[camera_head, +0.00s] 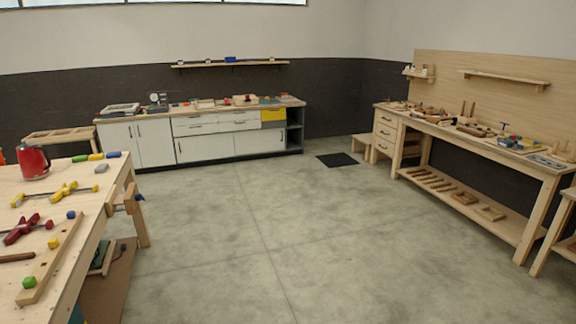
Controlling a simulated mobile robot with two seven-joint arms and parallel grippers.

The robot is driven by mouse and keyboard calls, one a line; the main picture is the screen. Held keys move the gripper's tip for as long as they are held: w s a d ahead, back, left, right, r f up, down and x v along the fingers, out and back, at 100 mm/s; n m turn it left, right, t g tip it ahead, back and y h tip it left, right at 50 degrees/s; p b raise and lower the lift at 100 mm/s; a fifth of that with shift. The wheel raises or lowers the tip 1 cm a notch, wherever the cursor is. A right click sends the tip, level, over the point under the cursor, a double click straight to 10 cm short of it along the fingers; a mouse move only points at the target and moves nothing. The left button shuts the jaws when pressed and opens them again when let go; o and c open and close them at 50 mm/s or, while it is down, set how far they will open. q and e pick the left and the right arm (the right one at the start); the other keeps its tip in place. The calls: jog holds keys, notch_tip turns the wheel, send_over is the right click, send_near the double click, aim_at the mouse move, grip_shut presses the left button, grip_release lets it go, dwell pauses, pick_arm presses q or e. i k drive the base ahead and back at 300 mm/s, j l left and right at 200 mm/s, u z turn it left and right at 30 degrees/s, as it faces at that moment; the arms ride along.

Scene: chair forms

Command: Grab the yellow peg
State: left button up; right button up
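A wooden bench (92,228) stands at the left. A wooden strip (56,258) lies along its right part, with a small yellow piece (54,243) on it, between a green piece (29,283) and a blue piece (71,215). Another yellow piece (96,157) lies near the bench's far edge, between a green piece (80,158) and a blue piece (112,154). I cannot tell which yellow piece is the peg. Neither of my grippers is in view.
White cabinets (155,143) line the back wall. A workbench (480,150) stands at the right.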

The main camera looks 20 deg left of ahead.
aim_at(53, 243)
jog(key=i+j+u, duration=0.15)
jog(key=i+u, duration=0.6)
jog(key=i+l+u, duration=0.1)
jog(key=i+u, duration=0.75)
jog(key=i, duration=0.25)
jog(key=i+l+u, duration=0.15)
jog(key=i+u, duration=0.3)
jog(key=i, duration=0.3)
